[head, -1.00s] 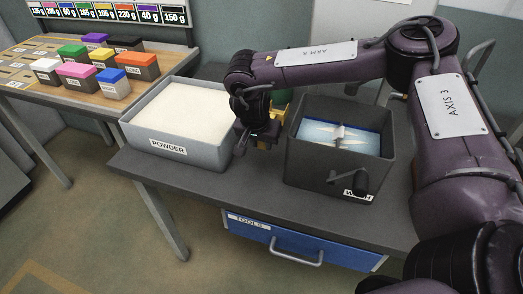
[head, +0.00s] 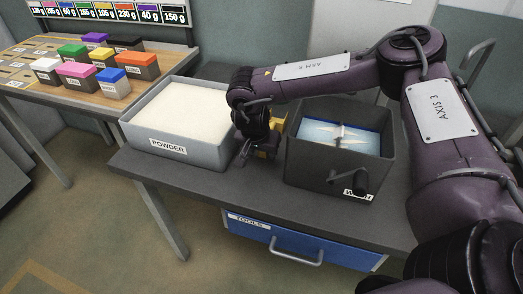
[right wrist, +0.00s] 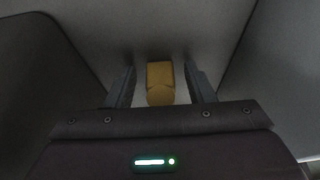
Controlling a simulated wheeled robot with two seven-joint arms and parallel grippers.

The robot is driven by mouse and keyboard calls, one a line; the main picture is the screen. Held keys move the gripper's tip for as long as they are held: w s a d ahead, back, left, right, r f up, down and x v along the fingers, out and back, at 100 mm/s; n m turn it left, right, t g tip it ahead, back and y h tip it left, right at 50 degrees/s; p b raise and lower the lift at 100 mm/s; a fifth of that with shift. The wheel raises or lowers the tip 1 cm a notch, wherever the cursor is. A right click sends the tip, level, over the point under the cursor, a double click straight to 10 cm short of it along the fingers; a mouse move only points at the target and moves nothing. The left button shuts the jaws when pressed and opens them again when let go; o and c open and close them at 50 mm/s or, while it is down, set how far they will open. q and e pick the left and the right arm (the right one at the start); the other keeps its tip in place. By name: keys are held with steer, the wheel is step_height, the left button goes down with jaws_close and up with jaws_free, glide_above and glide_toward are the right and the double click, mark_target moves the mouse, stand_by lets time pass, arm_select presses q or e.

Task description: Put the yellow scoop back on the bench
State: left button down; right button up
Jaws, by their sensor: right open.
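The yellow scoop (head: 267,152) is on the dark bench (head: 225,192), in the gap between the powder bin and the wash bin, partly hidden by my right gripper. In the right wrist view the scoop (right wrist: 160,82) lies between my two fingers, with a visible gap on each side. My right gripper (right wrist: 160,88) is open around it; in the head view the gripper (head: 252,158) points down, low over the bench. Whether the scoop rests fully on the bench is hard to see. My left gripper is not in view.
The grey powder bin (head: 178,147), full of white powder, stands close on the left. The dark wash bin (head: 318,174) with blue liquid and a crank stands close on the right. A wooden table (head: 40,85) with several coloured-lid boxes is at the far left. The bench front is clear.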

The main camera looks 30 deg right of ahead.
steer(key=v, duration=1.2)
steer(key=shift+r+p, duration=0.25)
steer(key=shift+p, duration=0.15)
steer(key=shift+f, duration=0.1)
